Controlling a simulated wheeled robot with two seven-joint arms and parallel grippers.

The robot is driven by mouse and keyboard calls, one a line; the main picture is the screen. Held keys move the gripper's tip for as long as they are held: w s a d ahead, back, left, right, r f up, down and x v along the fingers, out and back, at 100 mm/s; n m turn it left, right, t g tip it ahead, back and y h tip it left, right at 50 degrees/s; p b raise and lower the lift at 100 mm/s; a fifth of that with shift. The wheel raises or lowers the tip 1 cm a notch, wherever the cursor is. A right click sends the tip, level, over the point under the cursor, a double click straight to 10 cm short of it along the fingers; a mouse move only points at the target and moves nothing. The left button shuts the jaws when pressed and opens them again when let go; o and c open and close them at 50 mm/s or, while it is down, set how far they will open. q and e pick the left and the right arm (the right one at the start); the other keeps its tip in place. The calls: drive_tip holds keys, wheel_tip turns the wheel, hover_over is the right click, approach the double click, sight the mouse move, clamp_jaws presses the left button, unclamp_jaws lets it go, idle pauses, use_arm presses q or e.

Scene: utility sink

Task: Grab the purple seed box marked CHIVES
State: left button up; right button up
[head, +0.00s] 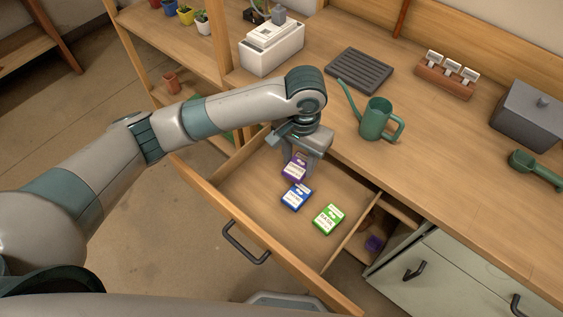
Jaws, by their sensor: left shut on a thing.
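The purple seed box (294,172) is in the open wooden drawer (240,197), near its back left. Its label is too small to read for certain. My left gripper (297,156) reaches down over it from above and is shut on its upper end. The fingers partly cover the box, and I cannot tell whether it is clear of the drawer floor. A blue seed box (297,197) lies just in front of it, and a green seed box (328,219) lies farther right. My right gripper does not show.
A green watering can (374,122) stands on the bench close to the right of my left gripper. Another purple item (374,243) lies in the narrow compartment right of the divider.

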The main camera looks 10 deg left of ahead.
use_arm(q)
drive_tip(key=shift+s+d+r, duration=0.25)
drive_tip(key=shift+d+r, duration=0.35)
drive_tip(key=shift+d, duration=0.3)
drive_tip(key=shift+a, duration=0.1)
